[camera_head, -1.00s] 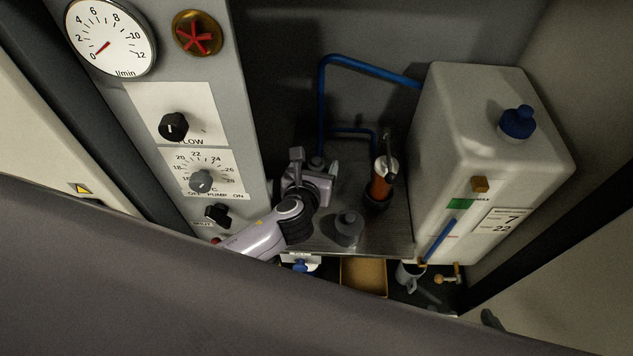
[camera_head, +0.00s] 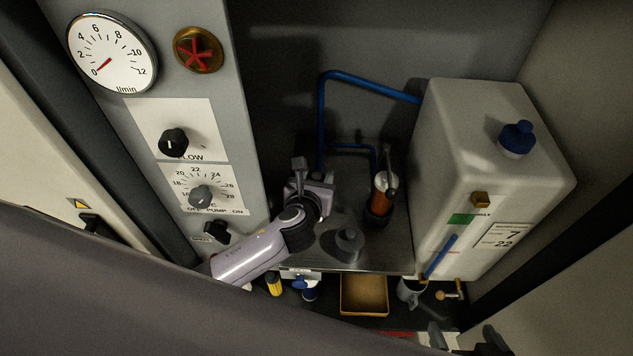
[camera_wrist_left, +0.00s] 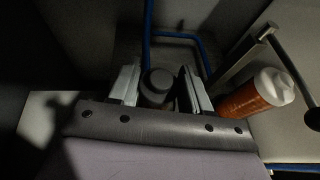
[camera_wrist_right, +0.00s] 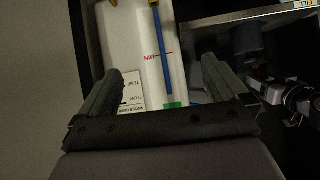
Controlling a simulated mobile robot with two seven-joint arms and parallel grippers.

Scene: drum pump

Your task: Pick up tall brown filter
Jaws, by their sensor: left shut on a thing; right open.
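The tall brown filter (camera_head: 381,197) stands upright in a dark base on the metal shelf. It has a white top, with a metal lever beside it. In the left wrist view the filter (camera_wrist_left: 245,99) is right of my fingers, apart from them. My left gripper (camera_head: 312,183) is left of the filter, over the shelf. It is shut on a dark round-topped part (camera_wrist_left: 157,86), mostly hidden in the head view. My right gripper (camera_head: 463,339) is low at the right, partly cut off. The right wrist view shows its fingers (camera_wrist_right: 160,82) open and empty, facing the white tank.
The white tank (camera_head: 465,160) stands right of the filter. A blue pipe (camera_head: 322,120) runs behind. A grey conical part (camera_head: 348,243) stands on the shelf (camera_head: 385,255). Below are a tan tray (camera_head: 364,309) and a grey mug (camera_head: 408,291). The control panel (camera_head: 195,130) is at left.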

